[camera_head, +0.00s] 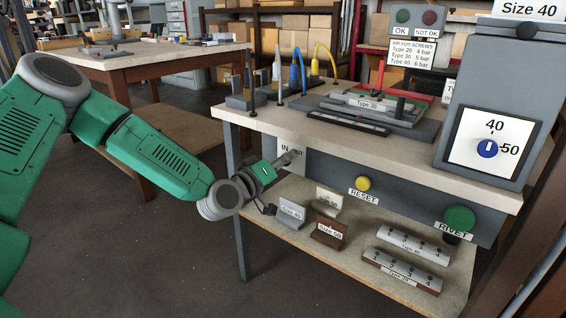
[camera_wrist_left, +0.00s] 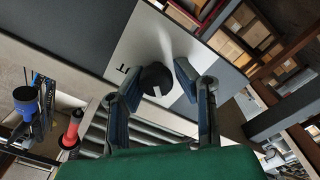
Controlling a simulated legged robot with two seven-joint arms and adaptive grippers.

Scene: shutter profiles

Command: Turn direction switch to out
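The direction switch is a round black knob (camera_wrist_left: 155,77) with a white mark, on a white plate (camera_wrist_left: 146,45) in the left wrist view. Part of the word OUT shows beside it. In the head view the plate (camera_head: 286,149) reads IN and OUT on the table's front edge. My left gripper (camera_head: 286,160) is at this plate and hides the knob there. In the left wrist view my left gripper (camera_wrist_left: 155,74) is open, one finger on each side of the knob, with small gaps visible. My right gripper is not in view.
A yellow RESET button (camera_head: 363,183) and a green RIVET button (camera_head: 459,219) are right of the switch. Sized blocks (camera_head: 292,212) and numbered profiles (camera_head: 402,272) lie on the lower shelf (camera_head: 345,262). The table leg (camera_head: 236,190) stands close to my left wrist.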

